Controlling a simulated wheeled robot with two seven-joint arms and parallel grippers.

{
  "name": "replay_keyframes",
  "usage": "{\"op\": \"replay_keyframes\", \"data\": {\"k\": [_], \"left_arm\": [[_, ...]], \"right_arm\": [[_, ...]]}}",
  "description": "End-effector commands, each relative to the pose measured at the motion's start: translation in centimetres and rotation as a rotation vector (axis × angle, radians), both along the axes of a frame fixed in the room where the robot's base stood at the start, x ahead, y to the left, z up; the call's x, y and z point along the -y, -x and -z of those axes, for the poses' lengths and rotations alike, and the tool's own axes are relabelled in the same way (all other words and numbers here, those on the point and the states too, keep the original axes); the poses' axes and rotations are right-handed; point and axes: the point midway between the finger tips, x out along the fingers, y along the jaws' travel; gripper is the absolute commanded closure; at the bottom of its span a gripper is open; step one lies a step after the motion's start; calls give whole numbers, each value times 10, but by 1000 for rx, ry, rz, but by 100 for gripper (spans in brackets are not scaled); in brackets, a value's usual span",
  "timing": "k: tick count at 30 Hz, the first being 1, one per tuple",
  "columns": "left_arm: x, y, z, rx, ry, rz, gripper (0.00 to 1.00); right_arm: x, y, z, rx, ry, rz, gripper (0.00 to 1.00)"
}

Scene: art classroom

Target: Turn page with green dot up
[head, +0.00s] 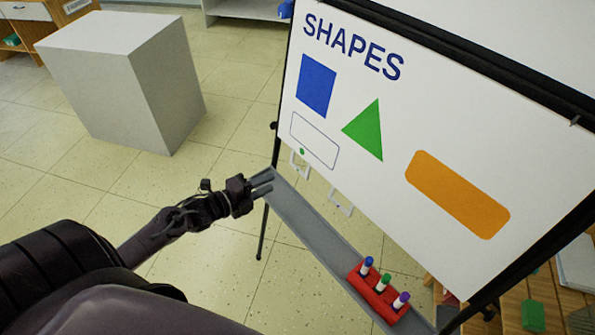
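A large white page (385,190) headed "SHAPES" hangs tilted in the picture on a black-framed easel. It carries a blue rectangle, a green triangle, an orange rounded bar and an outlined box. My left gripper (272,181) is below and left of the dot, by the left end of the grey easel tray. Its two fingers are apart with nothing visible between them. Whether it touches the tray is unclear. My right gripper is out of view.
The grey tray (310,228) runs under the page and holds a red marker holder (378,293) with three markers. White bracket-like pieces (341,203) show below the page. A white block (125,85) stands at upper left. The tiled floor between is clear.

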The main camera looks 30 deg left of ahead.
Motion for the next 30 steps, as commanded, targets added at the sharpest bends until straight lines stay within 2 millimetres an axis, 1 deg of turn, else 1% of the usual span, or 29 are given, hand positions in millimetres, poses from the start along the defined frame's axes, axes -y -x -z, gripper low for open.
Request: {"op": "replay_keyframes", "data": {"k": [1,6,12,15,20,28,30], "left_arm": [[4,-12,8,7,2,0,71],[19,-50,17,7,2,-3,71],[33,-86,23,4,1,-2,71],[38,-97,25,1,2,-2,71],[41,-107,24,-1,2,-4,71],[42,-107,23,-2,3,-4,71],[42,-107,23,-2,3,-4,80]], "right_arm": [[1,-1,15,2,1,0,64],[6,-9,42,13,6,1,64],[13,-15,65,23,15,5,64],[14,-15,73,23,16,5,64],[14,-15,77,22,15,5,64],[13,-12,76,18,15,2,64],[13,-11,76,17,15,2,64]]}}
